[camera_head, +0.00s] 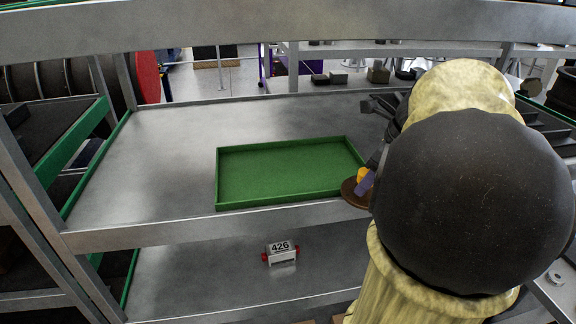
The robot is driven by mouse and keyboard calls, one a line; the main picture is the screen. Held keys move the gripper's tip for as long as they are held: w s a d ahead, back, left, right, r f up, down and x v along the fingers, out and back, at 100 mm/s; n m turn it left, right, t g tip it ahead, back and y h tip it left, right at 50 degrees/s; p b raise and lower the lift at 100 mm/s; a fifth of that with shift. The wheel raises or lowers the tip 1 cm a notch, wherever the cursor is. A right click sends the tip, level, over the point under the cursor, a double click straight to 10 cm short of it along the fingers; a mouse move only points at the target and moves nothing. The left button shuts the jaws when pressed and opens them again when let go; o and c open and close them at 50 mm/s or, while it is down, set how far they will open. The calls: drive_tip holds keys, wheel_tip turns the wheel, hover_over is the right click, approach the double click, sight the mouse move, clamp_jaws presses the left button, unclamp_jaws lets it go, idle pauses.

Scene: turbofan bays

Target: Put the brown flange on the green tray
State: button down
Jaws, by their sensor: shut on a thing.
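The green tray (217,182) is a shallow, empty rectangle with raised walls on the grey metal shelf. The brown flange (351,194) is a round disc just right of the tray's front right corner, near the shelf's front edge. My gripper (365,181) is shut on the flange; orange and purple parts show just above it. My dark, round arm link and yellowish arm parts hide most of the gripper and the flange's right side. I cannot tell how high the flange is above the shelf.
The grey shelf (160,155) is bare left of the tray. An upper beam (250,22) crosses above, and a post (126,80) stands at left. Small dark blocks stand behind.

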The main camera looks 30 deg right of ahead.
drive_tip(key=shift+s+r, duration=0.1)
drive_tip(key=w+a, duration=0.3)
drive_tip(key=w, duration=0.2)
drive_tip(key=w+a+p, duration=0.1)
drive_tip(key=w+a, duration=0.2)
drive_tip(key=w, duration=0.2)
drive_tip(key=w+a+p, duration=0.1)
drive_tip(key=w+a, duration=0.1)
drive_tip(key=w, duration=0.3)
drive_tip(key=shift+w+a, duration=0.4)
drive_tip(key=shift+f, duration=1.75)
drive_tip(key=shift+f, duration=0.15)
drive_tip(key=c, duration=0.9)
unclamp_jaws()
